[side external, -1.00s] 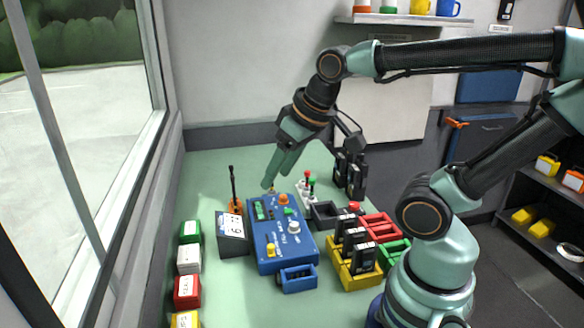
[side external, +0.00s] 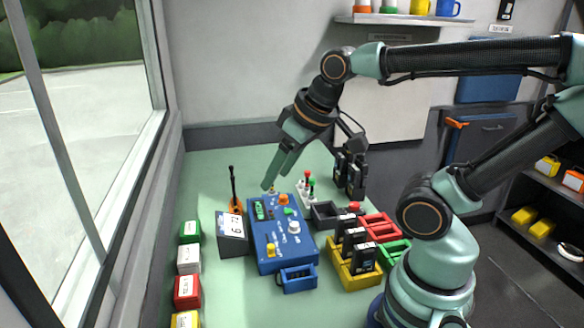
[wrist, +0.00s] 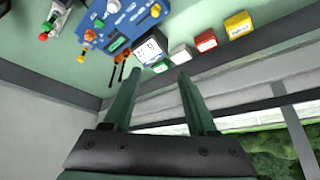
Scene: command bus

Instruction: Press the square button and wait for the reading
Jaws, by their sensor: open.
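The blue console (side external: 266,262) lies on the green bench in the side view, with a green display (side external: 259,211), an orange knob (side external: 283,199), a small green control (side external: 288,211), a white round knob (side external: 294,227) and a yellow control (side external: 270,249). I cannot tell which control is the square button. A dark box with a white face (side external: 232,227) stands left of the console; its digits are hard to read. My gripper (side external: 268,186) is open and empty, above the console's far end. In the wrist view my gripper (wrist: 158,88) shows two spread fingers, with the console (wrist: 128,18) beyond them.
Red, white, green and yellow blocks line the bench's left edge by the window, including a red block (side external: 187,291). A yellow rack (side external: 353,278) with black modules stands right of the console. An orange-based antenna (side external: 235,205) stands behind the white-faced box.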

